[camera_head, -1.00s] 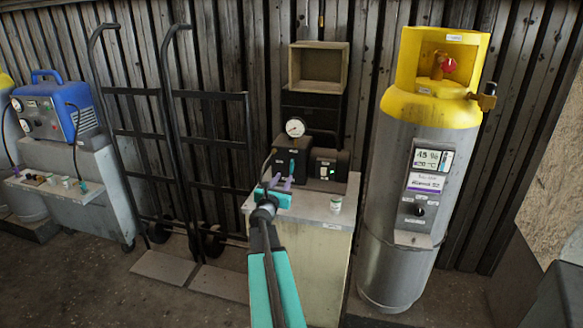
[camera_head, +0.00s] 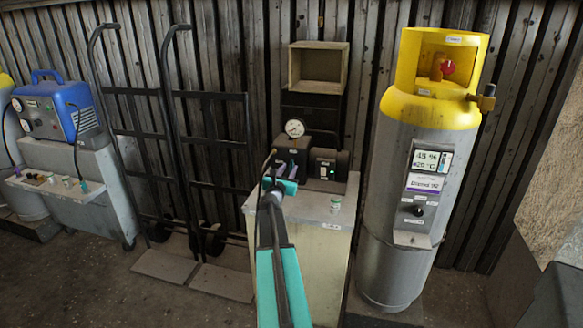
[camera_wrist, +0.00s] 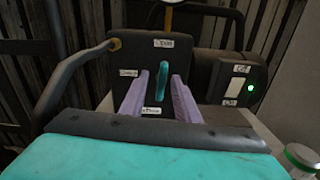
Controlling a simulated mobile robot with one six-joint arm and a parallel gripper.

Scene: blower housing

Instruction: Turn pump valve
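The pump (camera_head: 292,144) is a dark box with a round gauge on top, on a pale cabinet. In the wrist view the pump's front face (camera_wrist: 128,73) carries a teal valve handle (camera_wrist: 162,82), standing about upright among small white labels. My gripper (camera_wrist: 160,98) is open, its two purple fingers on either side of the handle with gaps visible. I cannot tell how far the fingertips are from the face. In the head view my gripper (camera_head: 284,170) is in front of the pump and hides the handle.
A switch box (camera_head: 328,164) with a green light stands right of the pump, and a small can (camera_head: 335,204) stands on the cabinet top (camera_head: 310,208). A grey-yellow cylinder (camera_head: 420,180) is at right. A hand truck (camera_head: 180,150) and blue machine (camera_head: 60,107) are at left.

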